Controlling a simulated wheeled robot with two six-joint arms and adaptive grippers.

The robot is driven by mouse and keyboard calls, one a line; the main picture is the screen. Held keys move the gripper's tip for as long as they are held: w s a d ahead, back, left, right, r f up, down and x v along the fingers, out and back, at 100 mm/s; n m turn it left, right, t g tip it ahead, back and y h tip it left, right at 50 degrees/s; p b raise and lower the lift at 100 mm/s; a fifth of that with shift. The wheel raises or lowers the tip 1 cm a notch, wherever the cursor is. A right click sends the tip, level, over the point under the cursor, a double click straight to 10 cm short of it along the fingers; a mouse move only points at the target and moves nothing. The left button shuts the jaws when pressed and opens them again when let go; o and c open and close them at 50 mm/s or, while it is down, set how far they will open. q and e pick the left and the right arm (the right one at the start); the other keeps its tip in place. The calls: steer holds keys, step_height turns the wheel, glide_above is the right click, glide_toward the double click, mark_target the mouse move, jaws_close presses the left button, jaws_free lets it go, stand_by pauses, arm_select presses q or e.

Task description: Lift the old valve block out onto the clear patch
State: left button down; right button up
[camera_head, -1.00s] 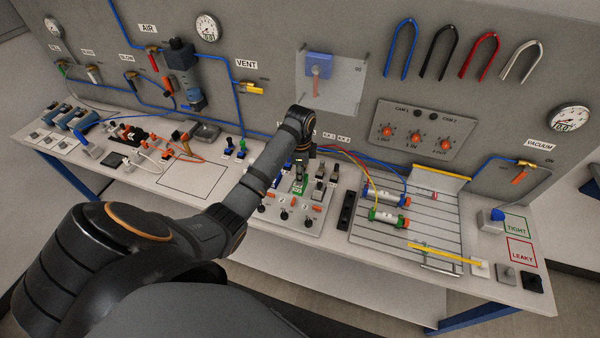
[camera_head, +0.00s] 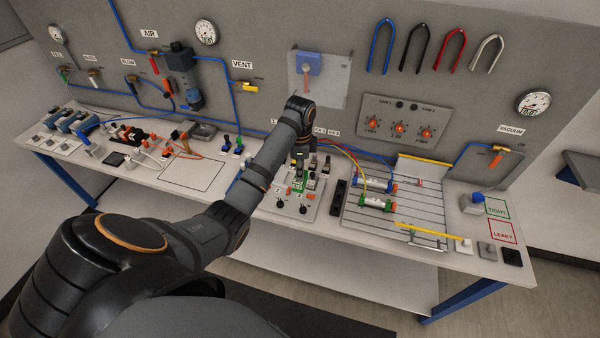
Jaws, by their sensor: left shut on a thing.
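My left gripper (camera_head: 299,167) points down over the grey valve panel (camera_head: 305,211) at the middle of the bench. It is shut on a small block with a green face (camera_head: 298,183), which I take to be the old valve block. My arm hides part of this block and the panel's left side. I cannot tell whether the block is clear of its seat. The clear patch (camera_head: 205,172), a thin dark outline on the pale bench, lies left of the panel and is empty where it shows. My right gripper is not in view.
Other small valve blocks (camera_head: 312,168) stand beside the held one. Coloured hoses run right to cylinders (camera_head: 376,204) on a slotted plate (camera_head: 420,212). A black strip (camera_head: 338,196) stands between. Connectors and orange cables (camera_head: 180,140) lie left of the patch.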

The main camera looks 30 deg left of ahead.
arm_select(q)
steer(key=shift+r, duration=1.25)
